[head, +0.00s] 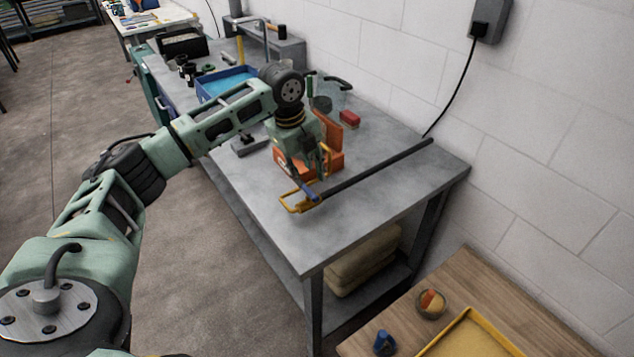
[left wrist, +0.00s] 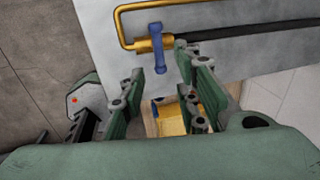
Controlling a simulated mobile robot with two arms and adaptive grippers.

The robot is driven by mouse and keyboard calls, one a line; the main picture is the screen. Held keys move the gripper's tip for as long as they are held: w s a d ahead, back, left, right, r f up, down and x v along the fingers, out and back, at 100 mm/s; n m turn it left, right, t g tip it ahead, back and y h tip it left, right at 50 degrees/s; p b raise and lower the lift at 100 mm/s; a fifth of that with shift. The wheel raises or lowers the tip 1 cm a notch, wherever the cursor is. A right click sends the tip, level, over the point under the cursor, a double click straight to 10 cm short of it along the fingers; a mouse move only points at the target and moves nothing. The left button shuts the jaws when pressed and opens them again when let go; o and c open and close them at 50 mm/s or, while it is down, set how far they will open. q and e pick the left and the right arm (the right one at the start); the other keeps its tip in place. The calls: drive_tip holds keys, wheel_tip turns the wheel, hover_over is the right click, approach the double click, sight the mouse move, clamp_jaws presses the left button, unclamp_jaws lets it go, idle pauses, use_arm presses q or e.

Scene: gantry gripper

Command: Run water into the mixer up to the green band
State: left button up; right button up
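A brass pipe tap (head: 292,206) with a blue lever handle (head: 309,192) sits at the near edge of the grey bench, joined to a long dark pipe. My left gripper (head: 311,178) is just above the lever, fingers downward. In the left wrist view the gripper (left wrist: 160,66) is open, with the blue lever (left wrist: 157,48) lying between and just beyond the fingertips; I cannot tell whether they touch. The brass pipe (left wrist: 128,34) shows there too. A clear vessel with dark handle (head: 332,94), possibly the mixer, stands behind my arm, partly hidden. No green band can be made out. My right gripper is out of view.
An orange box (head: 328,135) stands behind my gripper, with a red block (head: 349,118) beside it. A blue tray (head: 226,82) and dark items fill the bench's far end. A wooden table with a yellow tray (head: 470,335) is at lower right. The bench's near corner is clear.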

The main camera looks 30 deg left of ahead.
sight(310, 192)
use_arm(q)
drive_tip(key=f, duration=0.2)
drive_tip(key=f+p, duration=0.1)
drive_tip(key=f, duration=0.3)
drive_tip(key=shift+w+d+f+p, duration=0.15)
drive_tip(key=shift+w+d+p, duration=0.05)
drive_tip(key=shift+w+p, duration=0.2)
drive_tip(key=shift+w+f, duration=0.25)
drive_tip(key=shift+f, duration=0.25)
clamp_jaws()
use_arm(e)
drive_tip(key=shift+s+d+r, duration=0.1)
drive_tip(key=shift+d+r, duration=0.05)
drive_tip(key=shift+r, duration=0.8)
